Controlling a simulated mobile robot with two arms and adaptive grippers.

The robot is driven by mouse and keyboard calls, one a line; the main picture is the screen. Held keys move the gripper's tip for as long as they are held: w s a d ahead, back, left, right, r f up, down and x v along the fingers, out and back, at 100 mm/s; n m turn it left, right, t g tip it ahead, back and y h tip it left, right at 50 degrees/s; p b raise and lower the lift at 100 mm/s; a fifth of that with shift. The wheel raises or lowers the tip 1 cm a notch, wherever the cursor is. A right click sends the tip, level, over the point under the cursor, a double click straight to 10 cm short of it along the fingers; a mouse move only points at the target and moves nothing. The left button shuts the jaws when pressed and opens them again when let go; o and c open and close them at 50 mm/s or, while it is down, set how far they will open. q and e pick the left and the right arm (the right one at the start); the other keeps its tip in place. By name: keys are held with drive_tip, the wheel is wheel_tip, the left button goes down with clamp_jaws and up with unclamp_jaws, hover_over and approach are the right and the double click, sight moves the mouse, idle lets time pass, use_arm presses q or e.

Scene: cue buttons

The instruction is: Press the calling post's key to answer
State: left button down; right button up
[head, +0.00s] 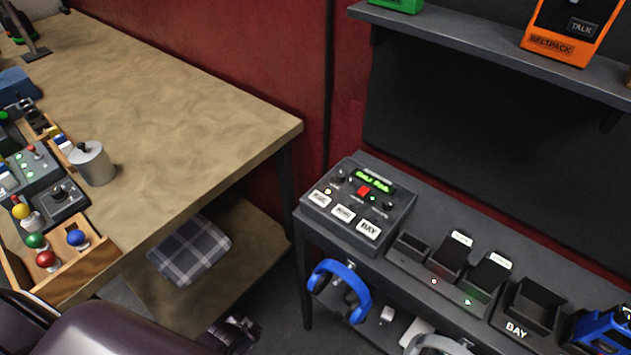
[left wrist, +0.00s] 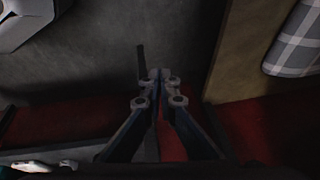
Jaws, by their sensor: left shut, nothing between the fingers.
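A dark console (head: 345,231) with a lit green display (head: 372,179) stands on the left end of the grey side table. The display's text is too blurred to read surely. Along its front sit three white labelled keys: a left key (head: 320,198), a middle key (head: 343,212) and a right key marked BAY (head: 368,229). A yellow light shows by the left key, and a red button (head: 364,192) sits below the display. My left gripper (head: 240,332) is low at the bottom, left of and apart from the console. In the left wrist view its fingers (left wrist: 158,76) are shut and empty.
A blue headset (head: 340,290) hangs at the side table's front. Chargers and a BAY bin (head: 527,307) stand right of the console. A shelf (head: 480,45) with an orange beltpack (head: 566,38) overhangs behind. The wooden table (head: 200,110) is at left, its near middle clear.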

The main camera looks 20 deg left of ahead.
use_arm(q)
drive_tip(key=w+r+m+t+h+p, duration=0.1)
drive_tip(key=w+r+m+t+p, duration=0.3)
drive_tip(key=w+r, duration=1.5)
drive_tip(key=w+d+r+m+h+p, duration=0.1)
drive_tip(key=w+d+r+p, duration=0.15)
drive_tip(key=r, duration=0.75)
drive_tip(key=w+d+r+m+h+p, duration=0.1)
drive_tip(key=w+d+r+p, duration=0.15)
drive_tip(key=r, duration=0.65)
drive_tip(key=s+d+r+m+h+p, duration=0.1)
drive_tip(key=d+r+m+p, duration=0.1)
drive_tip(key=r, duration=0.5)
drive_tip(key=s+d+r+m+g+h+p, duration=0.1)
drive_tip(key=s+d+r+m+p, duration=0.1)
drive_tip(key=r, duration=0.6)
drive_tip(key=s+d+r+m+h+p, duration=0.1)
drive_tip(key=s+d+r+m+p, duration=0.1)
drive_tip(key=r, duration=0.6)
drive_tip(key=d+m, duration=0.1)
drive_tip(key=d, duration=0.1)
drive_tip(key=shift+s+d+r+g, duration=0.25)
drive_tip(key=shift+d+g, duration=0.05)
drive_tip(key=shift+g, duration=0.1)
use_arm(e)
wheel_tip(320, 180, up, 16)
drive_tip(key=w+a, duration=0.1)
drive_tip(key=shift+w, duration=0.35)
